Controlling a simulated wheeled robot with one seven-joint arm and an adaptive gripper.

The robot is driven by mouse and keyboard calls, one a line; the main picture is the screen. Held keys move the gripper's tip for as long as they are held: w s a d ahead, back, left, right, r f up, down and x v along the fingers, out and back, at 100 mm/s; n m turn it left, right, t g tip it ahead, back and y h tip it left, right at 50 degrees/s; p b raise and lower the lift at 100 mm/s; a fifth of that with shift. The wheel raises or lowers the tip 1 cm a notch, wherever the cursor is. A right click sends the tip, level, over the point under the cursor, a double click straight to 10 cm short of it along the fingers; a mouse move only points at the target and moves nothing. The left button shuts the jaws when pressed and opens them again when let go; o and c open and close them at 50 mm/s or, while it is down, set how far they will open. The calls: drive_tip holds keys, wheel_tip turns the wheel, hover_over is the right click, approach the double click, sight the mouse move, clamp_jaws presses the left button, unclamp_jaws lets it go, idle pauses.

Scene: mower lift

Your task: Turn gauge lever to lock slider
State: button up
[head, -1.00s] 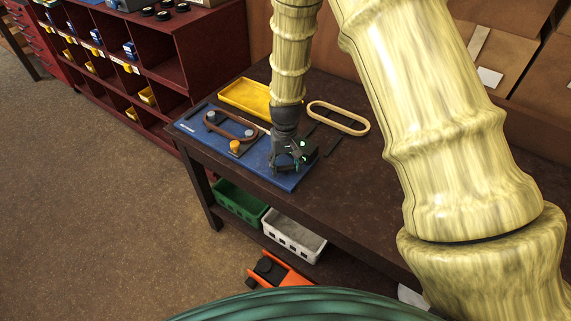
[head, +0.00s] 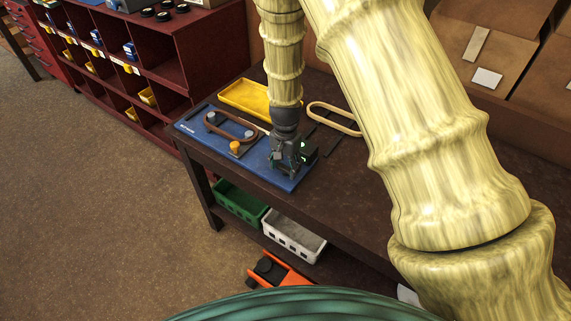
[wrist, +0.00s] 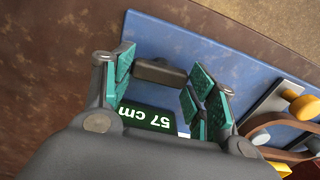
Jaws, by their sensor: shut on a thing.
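In the wrist view a dark bar-shaped piece (wrist: 160,72), which looks like the gauge lever, lies between the teal pads of my gripper (wrist: 163,82). In the head view my gripper (head: 284,170) is low over the right end of the blue board (head: 212,146). It hides most of the gauge there; a dark part with a green light (head: 309,155) shows at its right. The slider cannot be made out.
A brown belt loop (head: 228,129) with grey pulleys and an orange knob (head: 235,146) is on the board, left of my gripper. A yellow tray (head: 243,97) and a pale loop (head: 322,107) lie behind on the table. The table's right part is largely clear.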

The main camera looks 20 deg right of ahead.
sight(285, 167)
drive_tip(key=shift+m, duration=0.3)
drive_tip(key=o, duration=1)
drive_tip(key=shift+r, duration=0.1)
wheel_tip(285, 167, up, 12)
drive_tip(key=shift+f, duration=0.15)
idle(0.6)
